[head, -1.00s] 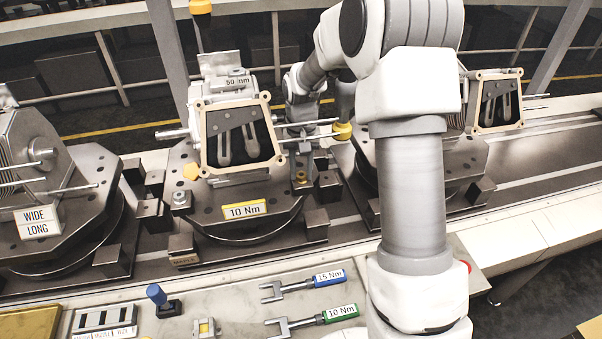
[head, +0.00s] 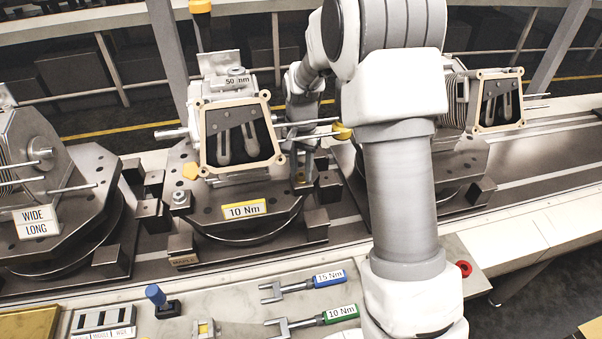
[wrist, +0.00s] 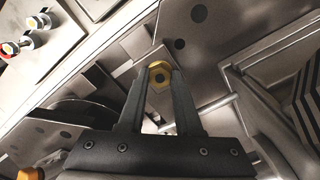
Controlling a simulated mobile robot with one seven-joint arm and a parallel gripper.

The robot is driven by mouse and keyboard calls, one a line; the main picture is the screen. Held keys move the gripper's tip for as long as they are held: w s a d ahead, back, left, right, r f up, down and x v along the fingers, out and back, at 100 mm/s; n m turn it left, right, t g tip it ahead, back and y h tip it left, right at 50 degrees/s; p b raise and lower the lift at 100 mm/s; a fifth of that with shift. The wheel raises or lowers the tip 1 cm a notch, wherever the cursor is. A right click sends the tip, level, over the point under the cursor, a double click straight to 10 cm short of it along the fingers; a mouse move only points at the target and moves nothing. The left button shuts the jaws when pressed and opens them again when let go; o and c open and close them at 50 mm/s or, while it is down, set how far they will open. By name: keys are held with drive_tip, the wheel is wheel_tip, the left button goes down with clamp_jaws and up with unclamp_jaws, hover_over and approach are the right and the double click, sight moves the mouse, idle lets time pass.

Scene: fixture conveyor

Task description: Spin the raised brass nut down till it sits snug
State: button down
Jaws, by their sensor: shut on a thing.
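The brass nut (wrist: 159,72) is in the wrist view, a gold hexagon with a dark centre between the fingertips. My gripper (wrist: 158,82) is shut on it, one dark finger on each side. In the head view my gripper (head: 303,180) points down at the right side of the middle fixture plate (head: 232,222), in front of the housing (head: 203,138). The nut is not clear in the head view, as the fingers cover it. The stud under the nut and any gap to the plate are hidden.
Close left of my gripper stands the housing with long rods (head: 318,136). Blue-handled (head: 330,278) and green-handled (head: 341,313) wrenches lie on the front bench. A similar fixture stands on each side.

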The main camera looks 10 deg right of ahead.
drive_tip(key=c, duration=0.8)
unclamp_jaws()
drive_tip(key=n, duration=0.4)
drive_tip(key=shift+n, duration=0.3)
drive_tip(key=shift+n+p, duration=0.3)
drive_tip(key=shift+n, duration=0.4)
drive_tip(key=n, duration=0.3)
drive_tip(key=shift+r+p, duration=0.1)
drive_tip(key=shift+p, duration=0.3)
drive_tip(key=shift+n, duration=1.6)
